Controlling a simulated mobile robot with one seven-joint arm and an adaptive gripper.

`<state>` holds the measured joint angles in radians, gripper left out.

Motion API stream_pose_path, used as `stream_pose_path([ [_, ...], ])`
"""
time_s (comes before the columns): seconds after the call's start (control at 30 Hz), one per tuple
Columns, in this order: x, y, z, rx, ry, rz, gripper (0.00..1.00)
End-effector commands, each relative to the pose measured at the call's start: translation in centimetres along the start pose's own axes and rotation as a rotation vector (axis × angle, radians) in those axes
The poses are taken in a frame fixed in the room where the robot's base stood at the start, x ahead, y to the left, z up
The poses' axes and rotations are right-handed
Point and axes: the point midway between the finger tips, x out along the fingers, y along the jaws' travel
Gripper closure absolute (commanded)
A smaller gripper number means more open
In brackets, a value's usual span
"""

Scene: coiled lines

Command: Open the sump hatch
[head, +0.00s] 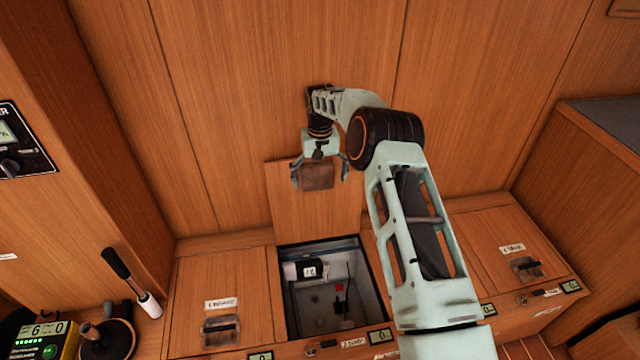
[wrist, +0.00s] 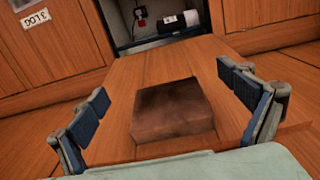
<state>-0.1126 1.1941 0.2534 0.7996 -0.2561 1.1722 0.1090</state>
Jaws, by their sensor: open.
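The middle hatch lid (head: 312,225) stands raised, close to upright, against the back wall, behind its open square compartment (head: 376,275). I take it as the sump hatch; its small front label is too small to read surely. A brown block-like handle (head: 318,178) sits on the lid's upper part. My gripper (head: 320,172) is open, with one finger on each side of that handle. In the wrist view the handle (wrist: 172,108) lies between the spread fingers, with a gap on both sides. The lid (wrist: 150,72) fills the middle there.
The compartment holds a dark box with a white label (head: 309,271) and a small red part (head: 339,298). Closed hatches with latches flank it, left (head: 220,330) and right (head: 525,266). A lever (head: 130,280) and a lit meter (head: 42,340) stand at the left.

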Motion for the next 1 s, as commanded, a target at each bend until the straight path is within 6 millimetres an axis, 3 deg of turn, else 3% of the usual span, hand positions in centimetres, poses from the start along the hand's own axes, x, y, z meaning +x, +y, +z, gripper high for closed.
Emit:
stream_pose_path([
  [0.4, 0.91, 0.00, -0.04, 0.000, 0.002, 0.000, 0.04],
  [1.0, 0.89, 0.00, -0.03, 0.000, 0.001, 0.000, 0.71],
])
